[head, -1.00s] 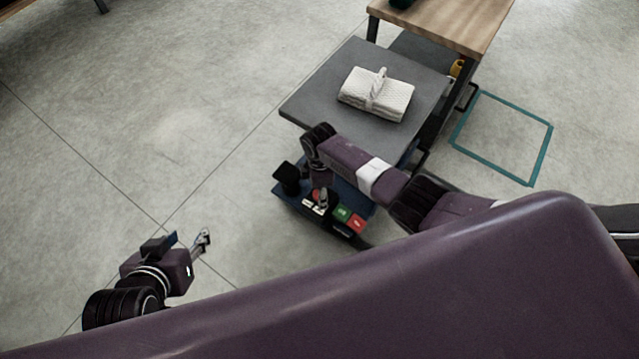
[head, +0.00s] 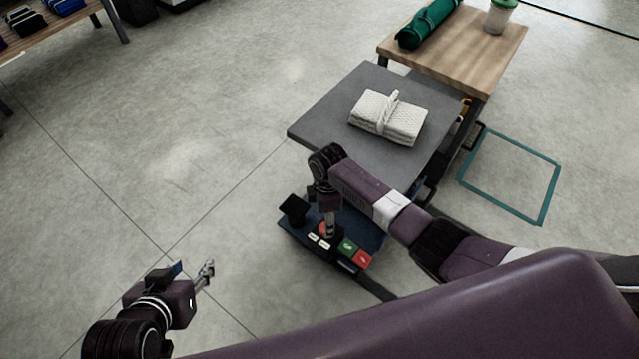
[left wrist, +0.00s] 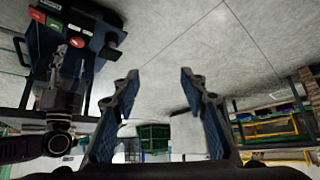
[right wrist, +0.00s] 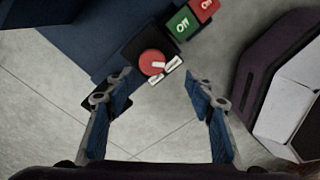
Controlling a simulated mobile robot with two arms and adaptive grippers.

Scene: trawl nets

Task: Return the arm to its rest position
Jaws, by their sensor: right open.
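My right arm comes in from the right, and its gripper (head: 329,228) points down just over a dark blue control panel (head: 287,232). In the right wrist view, the right fingers (right wrist: 160,88) are open and empty, near a round red button (right wrist: 152,62) on that panel; I cannot tell whether they touch it. My left gripper (head: 207,272) is over bare floor at the lower left. In the left wrist view, its two fingers (left wrist: 157,80) stand wide apart with nothing between them.
A grey platform (head: 325,105) carries a tied white bundle (head: 388,117) behind the panel. A wooden table (head: 455,55) holds a green roll (head: 428,24) and a lidded cup (head: 499,17). A teal floor square (head: 510,178) lies right.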

